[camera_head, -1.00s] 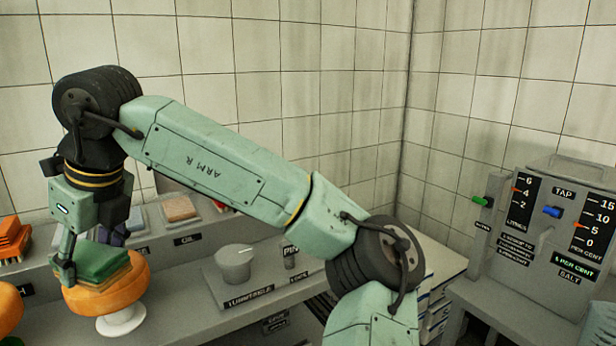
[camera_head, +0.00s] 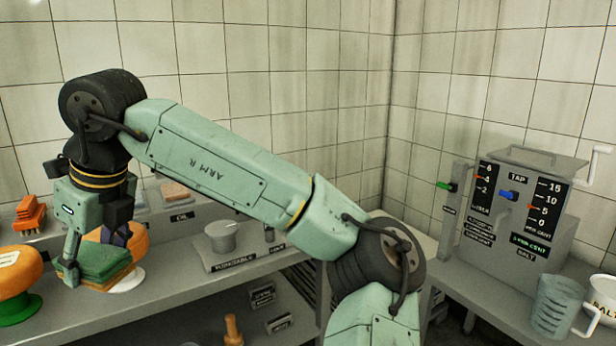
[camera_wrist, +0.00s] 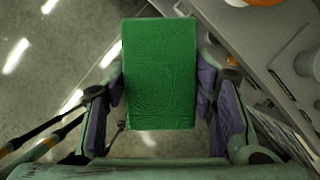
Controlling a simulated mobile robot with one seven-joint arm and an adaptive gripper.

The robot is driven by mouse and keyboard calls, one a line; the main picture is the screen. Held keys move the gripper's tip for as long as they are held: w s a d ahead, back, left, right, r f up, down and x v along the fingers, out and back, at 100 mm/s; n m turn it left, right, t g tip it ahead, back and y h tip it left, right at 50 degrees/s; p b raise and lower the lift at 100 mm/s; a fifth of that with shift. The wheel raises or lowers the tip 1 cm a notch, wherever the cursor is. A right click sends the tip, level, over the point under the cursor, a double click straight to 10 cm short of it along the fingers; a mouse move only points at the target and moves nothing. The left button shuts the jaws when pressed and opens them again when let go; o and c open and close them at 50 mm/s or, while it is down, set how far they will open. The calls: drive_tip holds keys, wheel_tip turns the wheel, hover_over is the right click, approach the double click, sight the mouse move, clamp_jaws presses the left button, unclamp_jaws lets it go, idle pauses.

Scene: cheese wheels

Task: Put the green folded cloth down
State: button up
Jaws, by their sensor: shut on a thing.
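The green folded cloth (camera_head: 104,262) is between the fingers of my gripper (camera_head: 98,268), at the left of the head view. A tan layer shows under the green top. In the wrist view the green cloth (camera_wrist: 160,75) fills the space between the two purple finger pads, which press on its left and right sides. Floor shows to the left of the cloth in the wrist view, and the grey bench edge is to its right. In the head view the cloth is in front of an orange wheel (camera_head: 135,238) on a white stand. I cannot tell its exact height over the bench.
Another orange wheel (camera_head: 14,270) on a green stand is at the far left. A turntable (camera_head: 222,240) sits on the bench (camera_head: 180,290) to the right. A brush (camera_head: 30,212) lies on the back ledge. A dosing machine (camera_head: 520,205) and a jug (camera_head: 553,305) are at the right.

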drive_tip(key=w+d+f+n+g+b, duration=0.1)
drive_tip(key=w+d+f+n, duration=0.35)
drive_tip(key=f, duration=0.65)
drive_tip(key=w+d+f+n+g+b, duration=0.1)
drive_tip(key=w+d+f+n+g, duration=0.1)
drive_tip(key=w+d+f, duration=0.7)
drive_tip(key=w+d+f+n+g+b, duration=0.15)
drive_tip(key=w+f+n, duration=0.3)
drive_tip(key=f, duration=0.95)
drive_tip(key=s+d+f+n+h, duration=0.1)
drive_tip(key=d+f+n, duration=0.1)
drive_tip(key=d+f, duration=0.35)
drive_tip(key=d+f+n+h+b, duration=0.1)
drive_tip(key=d+f+n, duration=0.15)
drive_tip(key=f, duration=0.55)
drive_tip(key=s+d+f+n+h, duration=0.1)
drive_tip(key=d+f+n, duration=0.1)
drive_tip(key=d+f, duration=0.4)
drive_tip(key=s+d+f+n+g+h, duration=0.1)
drive_tip(key=s+d+f+n, duration=0.2)
drive_tip(key=s+f, duration=0.4)
drive_tip(key=shift+s+f+b, duration=0.15)
drive_tip(key=shift+f+b, duration=0.25)
drive_tip(key=shift+f, duration=0.75)
